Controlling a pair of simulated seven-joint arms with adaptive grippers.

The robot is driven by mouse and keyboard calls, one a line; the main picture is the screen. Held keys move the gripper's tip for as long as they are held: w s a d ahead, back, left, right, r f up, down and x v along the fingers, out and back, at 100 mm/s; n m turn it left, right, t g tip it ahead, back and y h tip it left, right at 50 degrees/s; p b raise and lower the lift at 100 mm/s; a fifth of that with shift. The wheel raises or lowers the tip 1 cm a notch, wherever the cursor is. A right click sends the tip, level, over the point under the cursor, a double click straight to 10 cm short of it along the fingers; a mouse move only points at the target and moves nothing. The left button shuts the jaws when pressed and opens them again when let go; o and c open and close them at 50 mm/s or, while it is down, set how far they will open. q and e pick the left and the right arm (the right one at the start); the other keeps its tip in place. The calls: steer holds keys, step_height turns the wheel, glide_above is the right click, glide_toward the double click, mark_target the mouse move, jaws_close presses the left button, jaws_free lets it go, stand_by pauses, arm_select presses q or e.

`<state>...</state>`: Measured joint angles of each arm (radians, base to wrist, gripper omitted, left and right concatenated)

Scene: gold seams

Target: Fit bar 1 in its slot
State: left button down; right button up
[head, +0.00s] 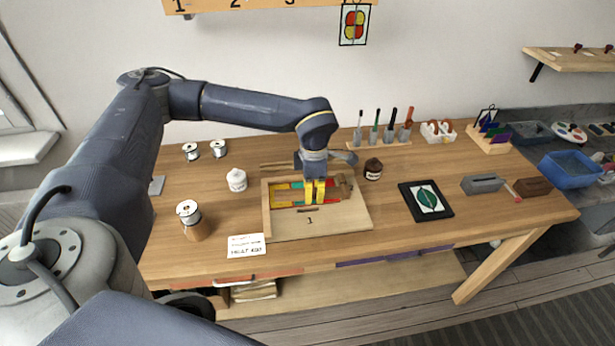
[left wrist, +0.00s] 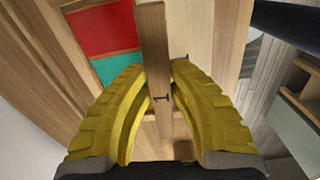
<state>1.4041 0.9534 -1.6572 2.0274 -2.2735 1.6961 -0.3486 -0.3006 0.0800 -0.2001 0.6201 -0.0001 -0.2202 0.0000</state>
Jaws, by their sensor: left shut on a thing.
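My left gripper (head: 314,201) is over the shallow wooden tray (head: 266,216), its yellow fingers pointing down. A small 1 shows on the bar between the fingers. The bar's far end runs out of the picture, and in the head view the fingers mostly hide it. I cannot tell whether the bar touches the tray. My right gripper is not seen.
Red and teal panes (left wrist: 101,28) lie in the tray beside the bar. A white jar (head: 236,181) is left of the tray and a dark jar (head: 373,170) right. The table's right middle holds a framed leaf picture (head: 427,201).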

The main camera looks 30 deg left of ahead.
mark_target(313, 212)
arm_select(q)
steer(key=shift+w+n, duration=0.1)
steer(key=shift+n, duration=0.3)
steer(key=shift+f, duration=0.15)
steer(key=shift+f, duration=1.95)
steer(key=shift+f, duration=0.95)
stand_by(1.4)
steer(key=c, duration=0.7)
jaws_free()
steer(key=shift+r, duration=0.15)
steer(key=shift+r, duration=3.4)
